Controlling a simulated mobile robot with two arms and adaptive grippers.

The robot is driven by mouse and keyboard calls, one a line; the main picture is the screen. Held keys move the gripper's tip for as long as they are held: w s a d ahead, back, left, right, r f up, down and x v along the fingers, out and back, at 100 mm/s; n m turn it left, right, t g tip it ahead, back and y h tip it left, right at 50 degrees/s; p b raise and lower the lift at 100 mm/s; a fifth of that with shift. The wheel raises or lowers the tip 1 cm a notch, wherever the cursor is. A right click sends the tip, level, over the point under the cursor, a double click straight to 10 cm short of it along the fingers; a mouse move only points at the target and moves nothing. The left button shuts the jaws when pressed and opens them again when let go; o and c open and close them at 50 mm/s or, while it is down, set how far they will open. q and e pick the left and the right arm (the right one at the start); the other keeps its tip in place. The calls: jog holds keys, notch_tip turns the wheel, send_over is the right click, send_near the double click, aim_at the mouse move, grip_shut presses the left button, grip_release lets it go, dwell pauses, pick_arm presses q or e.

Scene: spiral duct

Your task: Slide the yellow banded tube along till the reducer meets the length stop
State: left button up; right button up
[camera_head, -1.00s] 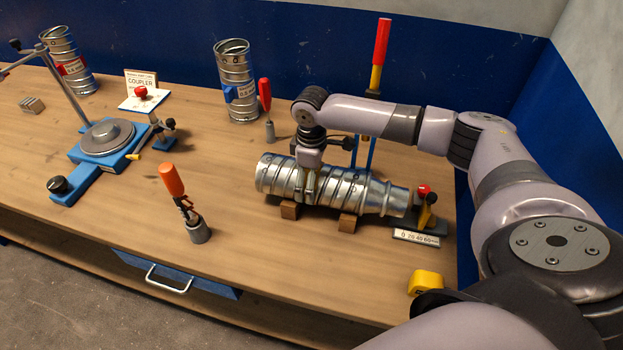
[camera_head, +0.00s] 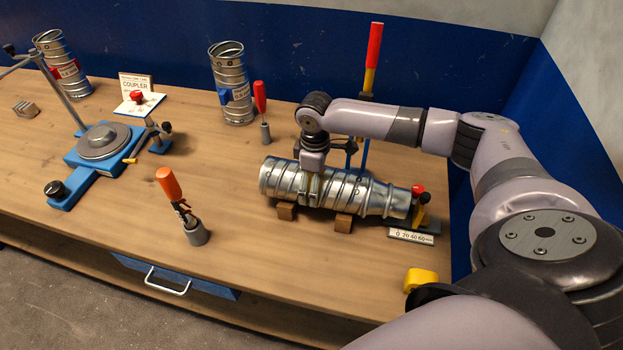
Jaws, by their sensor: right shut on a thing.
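The yellow banded tube (camera_head: 277,178) is a shiny ribbed metal duct lying across two wooden blocks on the bench. A yellowish band shows around its middle, by the gripper. The reducer (camera_head: 388,200) is the narrowing right end of this duct. The length stop (camera_head: 421,212), with a red knob, a yellow part and a scale plate, stands at the reducer's right end. Their edges look very close; I cannot tell whether they touch. My right gripper (camera_head: 309,192) points down and is shut on the tube near its middle. My left gripper is out of view.
The wooden blocks (camera_head: 343,223) support the duct. An orange-handled tool (camera_head: 181,203) stands in a holder in front. Behind are a blue post with a red-handled tool (camera_head: 373,58) and an upright duct (camera_head: 233,100). A blue turntable fixture (camera_head: 92,158) occupies the left.

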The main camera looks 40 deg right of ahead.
jog(key=shift+s+d+p, duration=0.8)
jog(key=shift+s, duration=0.05)
dwell(0.3)
jog(key=o, duration=1.3)
jog(key=shift+o, duration=0.2)
jog(key=shift+r, duration=0.2)
notch_tip(320, 180, up, 12)
jog(key=shift+f, duration=0.2)
